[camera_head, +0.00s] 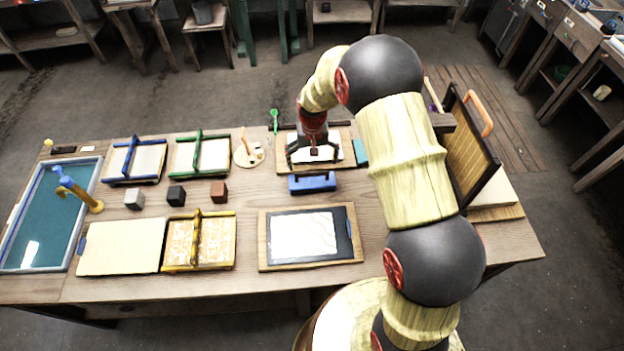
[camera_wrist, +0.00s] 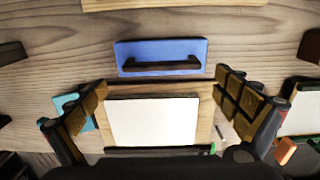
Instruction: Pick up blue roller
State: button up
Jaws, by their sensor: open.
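The blue roller (camera_head: 312,183) appears as a flat blue piece with a dark bar handle, lying on the wooden table just in front of a board. In the wrist view the blue roller (camera_wrist: 125,50) lies beyond my fingertips, with its dark handle running left to right. My gripper (camera_head: 314,155) is open and points down over the board behind the roller. In the wrist view my gripper (camera_wrist: 162,82) has its fingers spread wide on either side of a white sheet (camera_wrist: 152,122), with nothing held between them.
A wooden board with a dark plate and white sheet (camera_head: 303,236) lies in front of the roller. Brown, black and grey cubes (camera_head: 219,192) stand to the left, near blue, green and yellow frames. A dark upright screen (camera_head: 465,150) stands at right. Bare table surrounds the roller's left side.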

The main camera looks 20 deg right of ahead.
aim_at(312, 172)
notch_tip(312, 172, down, 7)
jog(key=shift+s+a+r+b, duration=0.1)
jog(key=shift+a+r+b, duration=0.05)
jog(key=shift+b, duration=0.2)
jog(key=shift+c, duration=0.8)
jog(key=shift+r, duration=0.1)
jog(key=c, duration=0.6)
